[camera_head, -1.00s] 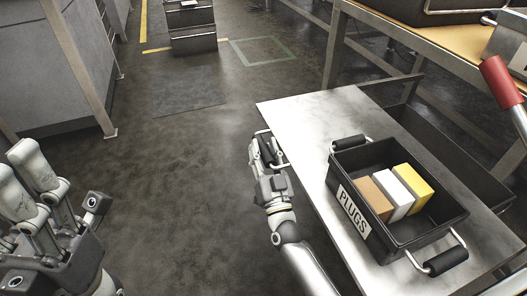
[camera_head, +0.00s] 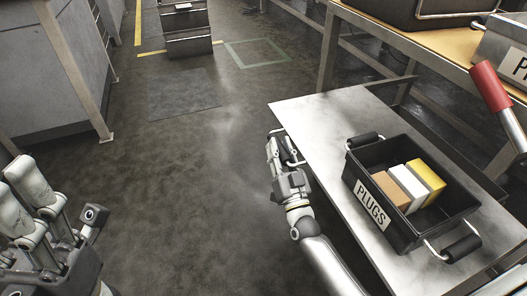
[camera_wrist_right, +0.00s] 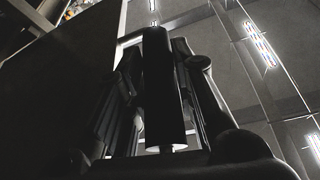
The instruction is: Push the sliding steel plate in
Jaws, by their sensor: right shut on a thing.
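The sliding steel plate (camera_head: 318,118) extends from under the bench on the right. It carries a black bin (camera_head: 413,236) labelled PLUGS, holding a tan, a white and a yellow block (camera_head: 426,181). My right gripper (camera_head: 279,150) is at the plate's left edge, shut on a black bar handle with a metal bracket. In the right wrist view this handle (camera_wrist_right: 164,95) lies between the fingers. My left gripper (camera_head: 30,205) is at the lower left, away from the plate. Its fingers are seen at an angle, so its opening is unclear.
The wooden-topped bench (camera_head: 395,32) stands at the upper right, with a red-gripped lever (camera_head: 490,86) beside the plate. A grey cabinet (camera_head: 55,75) is at the left. The dark floor (camera_head: 170,190) left of the plate is clear.

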